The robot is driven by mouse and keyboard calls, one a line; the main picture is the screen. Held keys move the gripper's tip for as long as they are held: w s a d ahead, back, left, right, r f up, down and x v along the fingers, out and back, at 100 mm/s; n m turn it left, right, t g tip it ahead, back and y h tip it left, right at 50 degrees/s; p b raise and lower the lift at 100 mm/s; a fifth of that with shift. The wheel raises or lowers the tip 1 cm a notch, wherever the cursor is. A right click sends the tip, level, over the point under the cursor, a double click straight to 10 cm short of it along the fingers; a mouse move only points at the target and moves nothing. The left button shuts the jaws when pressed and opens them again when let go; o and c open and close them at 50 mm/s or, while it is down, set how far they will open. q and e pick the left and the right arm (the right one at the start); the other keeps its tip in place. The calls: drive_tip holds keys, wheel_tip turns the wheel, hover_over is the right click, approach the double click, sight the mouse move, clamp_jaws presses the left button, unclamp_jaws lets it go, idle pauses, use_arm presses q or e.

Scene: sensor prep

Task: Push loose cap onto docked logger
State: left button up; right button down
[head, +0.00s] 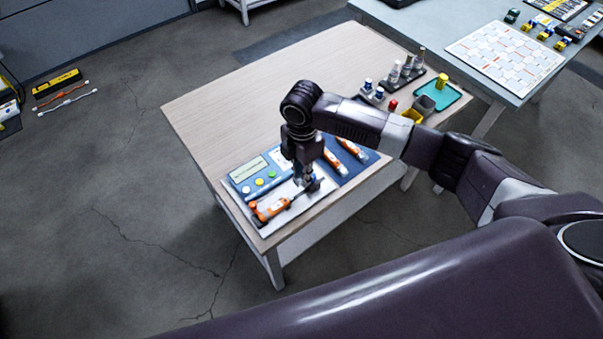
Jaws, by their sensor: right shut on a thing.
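An orange and white logger (272,210) lies on a light plate at the front corner of the wooden table. A dark, slim part runs from it toward my right gripper (307,185). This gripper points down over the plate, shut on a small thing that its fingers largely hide. I cannot tell whether this is the cap, or whether it touches the logger. More orange and white loggers (335,163) lie on the blue mat just behind. My left gripper is not in view.
A blue panel with a screen (249,170) and coloured buttons lies left of the gripper. Bottles (393,74), small containers and a green tray (451,97) stand at the table's far right. The wooden table's (240,110) middle and left are clear.

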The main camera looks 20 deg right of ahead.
sight(295, 198)
drive_tip(key=shift+d+f+b, duration=0.1)
drive_tip(key=shift+f+b, duration=0.4)
drive_tip(key=shift+f, duration=0.1)
wheel_tip(295, 198, down, 3)
drive_tip(key=b, duration=0.3)
drive_tip(key=shift+r, duration=0.1)
drive_tip(key=shift+f+b, duration=0.65)
drive_tip(key=shift+f, duration=0.6)
drive_tip(key=shift+s+a+p, duration=0.1)
drive_tip(key=shift+a+p, duration=0.3)
drive_tip(key=shift+p, duration=0.05)
drive_tip(key=shift+p, duration=0.35)
drive_tip(key=shift+s+a+p, duration=0.2)
drive_tip(key=shift+a+p, duration=0.4)
drive_tip(key=shift+p, duration=0.15)
drive_tip(key=shift+s+a, duration=0.1)
drive_tip(key=shift+a, duration=0.2)
idle(1.2)
